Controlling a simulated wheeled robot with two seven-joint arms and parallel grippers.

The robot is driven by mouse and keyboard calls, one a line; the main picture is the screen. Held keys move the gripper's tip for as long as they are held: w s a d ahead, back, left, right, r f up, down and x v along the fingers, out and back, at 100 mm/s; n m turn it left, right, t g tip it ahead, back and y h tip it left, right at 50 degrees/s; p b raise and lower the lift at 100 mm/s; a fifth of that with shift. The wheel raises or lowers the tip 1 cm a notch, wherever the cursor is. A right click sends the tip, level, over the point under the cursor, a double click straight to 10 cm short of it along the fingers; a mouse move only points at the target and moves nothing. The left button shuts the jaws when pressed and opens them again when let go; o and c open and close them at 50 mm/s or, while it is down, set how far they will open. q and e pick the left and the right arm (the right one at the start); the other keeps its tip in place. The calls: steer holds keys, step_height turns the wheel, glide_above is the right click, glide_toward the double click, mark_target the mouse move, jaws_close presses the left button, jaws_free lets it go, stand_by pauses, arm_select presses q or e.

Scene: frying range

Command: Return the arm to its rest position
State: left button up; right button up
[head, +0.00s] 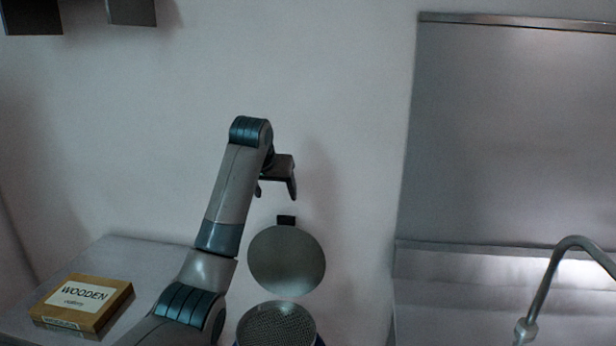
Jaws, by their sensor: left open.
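My left arm rises from the bottom of the head view and bends over at its top. My left gripper (275,190) is at the end of it, pointing down, open and empty. It hangs in the air in front of the wall, above a round grey lid-like disc (287,261) with a small dark tab on top. My right gripper is not in view.
Below the disc is a round container with a mesh-like top (277,326), cut off by the bottom edge. A wooden box (84,304) lies on the grey counter (140,258) at left. A metal faucet (551,275) stands at right before a steel panel (515,130).

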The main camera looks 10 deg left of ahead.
arm_select(q)
steer(key=s+f+g, duration=0.1)
steer(key=s+f, duration=0.3)
steer(key=f, duration=0.5)
steer(key=s+f, duration=0.4)
steer(key=f, duration=0.6)
steer(key=s+a+f+g, duration=0.1)
steer(key=s+a+f, duration=0.1)
steer(key=s+f, duration=1.4)
steer(key=s+a+f+m+g, duration=0.1)
steer(key=s+f, duration=0.3)
steer(key=s, duration=1.4)
steer(key=s+a+f+m+g, duration=0.1)
steer(key=s+f, duration=0.2)
steer(key=s, duration=1.5)
step_height(320, 180, down, 28)
steer(key=r+g, duration=0.1)
steer(key=s+a+f+g, duration=0.1)
steer(key=s+a+f, duration=0.1)
steer(key=s+f, duration=1.7)
steer(key=shift+a+f+g+b, duration=0.25)
steer(key=shift+f+g+b, duration=0.05)
steer(key=shift+f+b, duration=0.15)
